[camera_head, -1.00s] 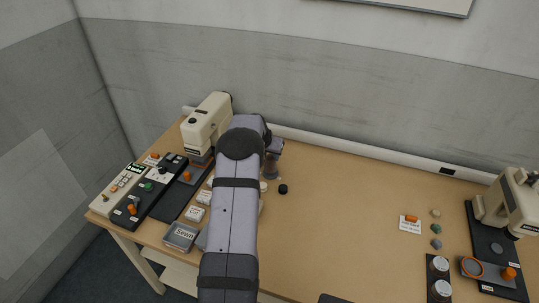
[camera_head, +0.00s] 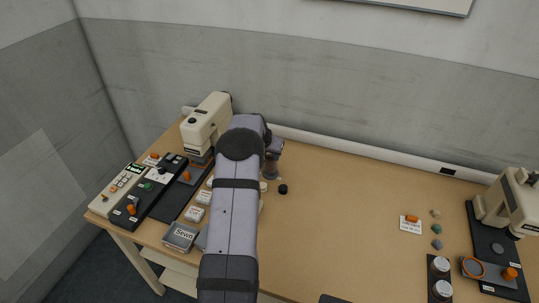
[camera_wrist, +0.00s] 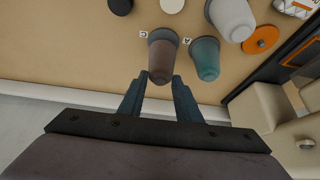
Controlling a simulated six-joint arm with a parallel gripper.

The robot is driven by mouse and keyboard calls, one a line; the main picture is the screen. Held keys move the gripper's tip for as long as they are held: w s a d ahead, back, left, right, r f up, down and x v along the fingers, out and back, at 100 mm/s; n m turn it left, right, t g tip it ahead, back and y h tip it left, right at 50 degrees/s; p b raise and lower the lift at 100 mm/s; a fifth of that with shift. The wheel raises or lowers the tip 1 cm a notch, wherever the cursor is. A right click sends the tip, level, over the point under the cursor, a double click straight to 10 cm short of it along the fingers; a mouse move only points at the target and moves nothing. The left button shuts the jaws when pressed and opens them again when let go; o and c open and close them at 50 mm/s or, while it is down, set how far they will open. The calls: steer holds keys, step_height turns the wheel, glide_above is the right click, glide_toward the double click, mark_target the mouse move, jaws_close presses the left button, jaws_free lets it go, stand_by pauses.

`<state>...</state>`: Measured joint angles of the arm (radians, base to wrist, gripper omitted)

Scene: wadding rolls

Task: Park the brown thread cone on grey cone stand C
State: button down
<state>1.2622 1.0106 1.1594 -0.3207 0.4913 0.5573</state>
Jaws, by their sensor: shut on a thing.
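The brown thread cone (camera_wrist: 161,62) is between my fingertips in the wrist view. My gripper (camera_wrist: 158,84) is shut on it. The grey cone stand C (camera_wrist: 164,34) shows as a grey rim just behind the cone, with the letter C beside it. The cone is lined up with this stand; I cannot tell whether it is fully seated. In the head view the cone (camera_head: 271,167) is partly hidden below my gripper (camera_head: 273,157).
A teal cone (camera_wrist: 205,62) stands close beside the brown one, at label A. A white cone (camera_wrist: 234,18) is beyond it. A cream machine (camera_head: 207,121) stands left of my arm. The table's middle is clear.

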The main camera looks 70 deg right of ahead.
steer(key=shift+f+b, duration=0.85)
steer(key=shift+b, duration=0.25)
stand_by(0.6)
steer(key=c, duration=0.7)
jaws_free()
steer(key=shift+c, duration=0.2)
steer(key=shift+r, duration=0.15)
steer(key=shift+r+p, duration=2.15)
steer(key=shift+r, duration=1.7)
